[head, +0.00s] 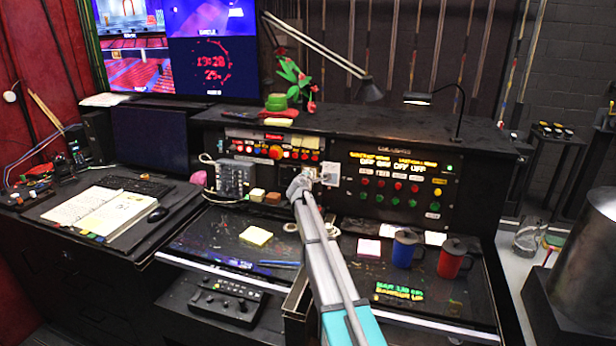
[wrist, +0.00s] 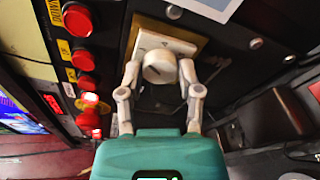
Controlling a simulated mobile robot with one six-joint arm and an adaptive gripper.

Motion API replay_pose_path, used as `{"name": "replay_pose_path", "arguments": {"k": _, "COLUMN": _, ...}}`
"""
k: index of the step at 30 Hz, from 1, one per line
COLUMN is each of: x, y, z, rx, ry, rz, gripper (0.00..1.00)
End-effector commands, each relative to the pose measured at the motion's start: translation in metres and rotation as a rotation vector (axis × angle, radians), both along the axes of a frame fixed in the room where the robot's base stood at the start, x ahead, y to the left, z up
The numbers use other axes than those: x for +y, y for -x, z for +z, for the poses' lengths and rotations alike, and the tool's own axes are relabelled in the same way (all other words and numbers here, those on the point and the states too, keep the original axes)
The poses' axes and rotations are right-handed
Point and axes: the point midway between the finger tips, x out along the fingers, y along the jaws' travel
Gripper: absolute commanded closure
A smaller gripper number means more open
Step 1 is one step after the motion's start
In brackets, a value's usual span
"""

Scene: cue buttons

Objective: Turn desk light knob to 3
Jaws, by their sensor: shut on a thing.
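The desk light knob (wrist: 159,67) is a round white dial with a dark pointer line, on a white square plate (wrist: 172,43) with a yellowish backing. My gripper (wrist: 158,70) has its two grey fingers on either side of the knob, closed against it. In the head view my gripper (head: 301,186) reaches the console's upright panel, and its fingers and the arm hide the knob there. No numbers around the knob can be read.
Red buttons (wrist: 84,60) run in a column left of the knob in the wrist view. A panel of red and green buttons (head: 397,190) lies to the right in the head view. A blue mug (head: 404,248) and a red mug (head: 453,259) stand on the desk below.

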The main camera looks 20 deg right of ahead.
Motion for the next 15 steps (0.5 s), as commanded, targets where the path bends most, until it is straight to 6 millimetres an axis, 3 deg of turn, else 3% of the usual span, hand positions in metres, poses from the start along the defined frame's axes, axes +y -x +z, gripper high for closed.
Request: {"name": "replay_pose_path", "arguments": {"k": 15, "x": 0.0019, "y": -0.0025, "z": 0.0011, "rx": 0.066, "ry": 0.095, "rz": 0.023, "gripper": 1.0}}
